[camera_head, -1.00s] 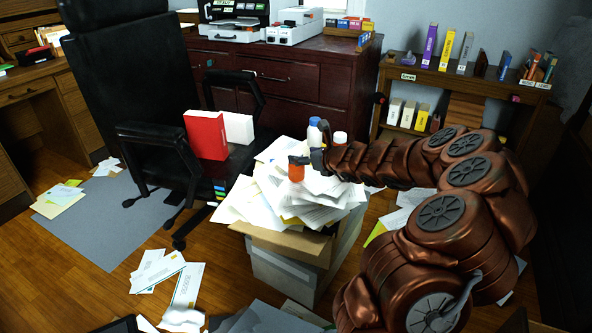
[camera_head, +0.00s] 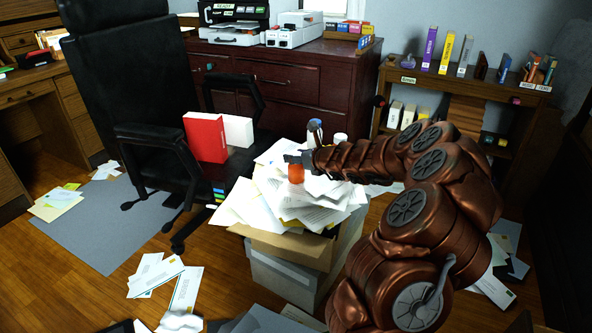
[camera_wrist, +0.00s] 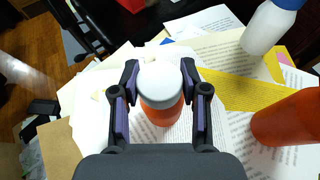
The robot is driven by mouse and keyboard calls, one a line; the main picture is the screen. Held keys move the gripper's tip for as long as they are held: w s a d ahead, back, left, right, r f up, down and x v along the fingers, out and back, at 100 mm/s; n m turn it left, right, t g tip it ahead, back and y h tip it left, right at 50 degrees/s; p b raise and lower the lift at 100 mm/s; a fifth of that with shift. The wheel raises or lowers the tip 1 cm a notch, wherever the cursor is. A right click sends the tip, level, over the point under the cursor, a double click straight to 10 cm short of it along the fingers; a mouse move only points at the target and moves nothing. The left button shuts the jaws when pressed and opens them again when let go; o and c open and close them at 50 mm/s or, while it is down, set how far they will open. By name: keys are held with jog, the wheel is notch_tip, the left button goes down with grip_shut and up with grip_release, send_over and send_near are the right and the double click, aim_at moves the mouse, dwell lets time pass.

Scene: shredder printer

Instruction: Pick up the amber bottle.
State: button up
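The amber bottle (camera_head: 296,174) is orange with a whitish cap. It stands upright on the heaped papers, right below and in front of my gripper (camera_head: 302,158) in the head view. In the wrist view the amber bottle (camera_wrist: 162,114) is in the middle, cap toward the camera. The two fingertips of my gripper (camera_wrist: 160,72) lie on either side of its cap, very near its edges. Whether they press on it I cannot tell. A second orange bottle (camera_wrist: 284,119) lies to the right in the wrist view, partly out of frame.
A white bottle with a blue cap (camera_wrist: 266,27) stands at the upper right in the wrist view. The papers (camera_head: 320,205) overfill a cardboard box (camera_head: 290,246). A black chair (camera_head: 130,90) holding a red binder (camera_head: 205,137) stands at the left.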

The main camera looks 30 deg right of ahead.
jog(key=c, duration=0.6)
jog(key=shift+c, duration=0.2)
